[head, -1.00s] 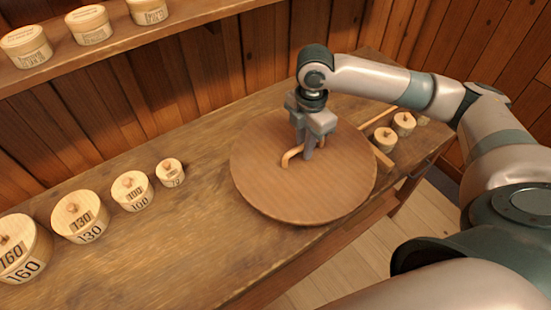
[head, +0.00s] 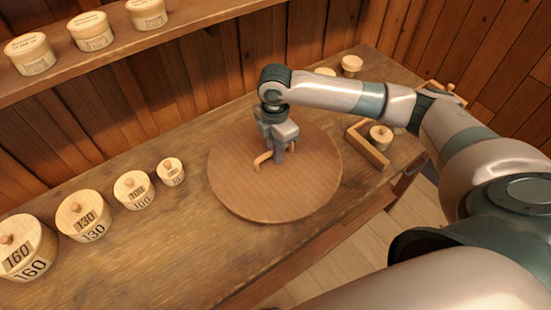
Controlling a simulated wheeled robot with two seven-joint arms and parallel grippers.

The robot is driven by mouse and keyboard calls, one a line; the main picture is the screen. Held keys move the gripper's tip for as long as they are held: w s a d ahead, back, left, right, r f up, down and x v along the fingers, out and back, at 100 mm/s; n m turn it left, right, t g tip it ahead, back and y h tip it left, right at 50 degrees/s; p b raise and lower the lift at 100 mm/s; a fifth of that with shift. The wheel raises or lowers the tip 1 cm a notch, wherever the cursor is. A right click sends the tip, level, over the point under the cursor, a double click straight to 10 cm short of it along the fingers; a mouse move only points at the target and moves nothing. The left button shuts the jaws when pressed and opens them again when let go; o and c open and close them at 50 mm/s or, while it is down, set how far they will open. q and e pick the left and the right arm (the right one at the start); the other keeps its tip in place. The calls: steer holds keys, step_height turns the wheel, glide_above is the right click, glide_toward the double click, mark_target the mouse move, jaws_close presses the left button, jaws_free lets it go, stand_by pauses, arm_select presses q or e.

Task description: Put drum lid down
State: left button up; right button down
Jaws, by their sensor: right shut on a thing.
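The drum lid (head: 275,190) is a large round flat wooden disc with a bent wooden handle (head: 262,159) near its middle. It shows over the middle of the workbench. My right gripper (head: 277,155) is shut on the handle from above. Whether the lid touches the bench or hangs a little above it, I cannot tell. My left gripper is not in view.
Round lidded boxes marked 160 (head: 27,248), 130 (head: 83,216) and 100 (head: 134,190), plus a smaller one (head: 171,172), stand left on the workbench (head: 170,240). A wooden corner frame (head: 368,148) and small boxes (head: 381,136) are at right. A shelf (head: 115,48) holds more boxes.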

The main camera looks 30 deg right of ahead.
step_height(320, 180, down, 2)
steer(key=shift+f+p, duration=0.2)
steer(key=shift+p, duration=0.45)
steer(key=shift+f, duration=0.6)
steer(key=c, duration=1.8)
jaws_free()
steer(key=shift+o, duration=0.2)
steer(key=shift+r, duration=0.45)
step_height(320, 180, up, 10)
steer(key=b, duration=0.3)
steer(key=shift+b, duration=0.3)
steer(key=shift+r, duration=0.55)
